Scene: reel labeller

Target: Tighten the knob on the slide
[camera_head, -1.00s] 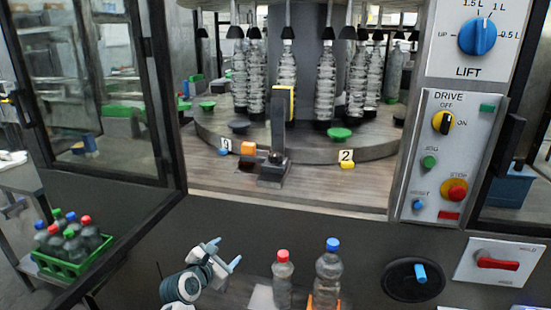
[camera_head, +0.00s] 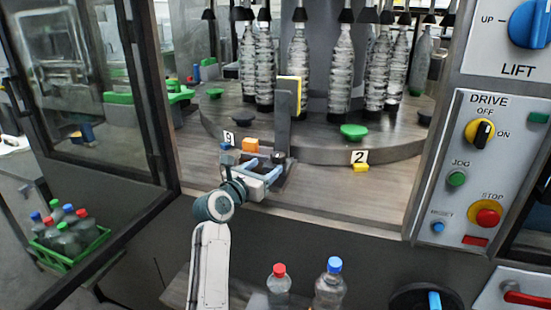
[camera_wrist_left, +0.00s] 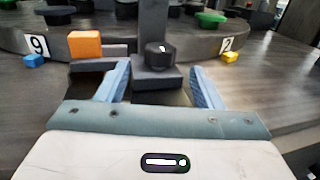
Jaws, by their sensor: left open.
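My left gripper (camera_head: 264,166) is open, just in front of the knob. In the left wrist view the blue fingers of my left gripper (camera_wrist_left: 159,72) lie left and right of the knob, apart from it, with nothing held. My right gripper is not in view.
An orange block (camera_head: 251,145) stands left of the knob. Number plates 9 (camera_head: 229,137) and 2 (camera_head: 359,156) flank the slide. Behind is the round carousel with hanging bottles (camera_head: 299,60). The control panel (camera_head: 480,170) is at right, an open glass door (camera_head: 80,90) at left.

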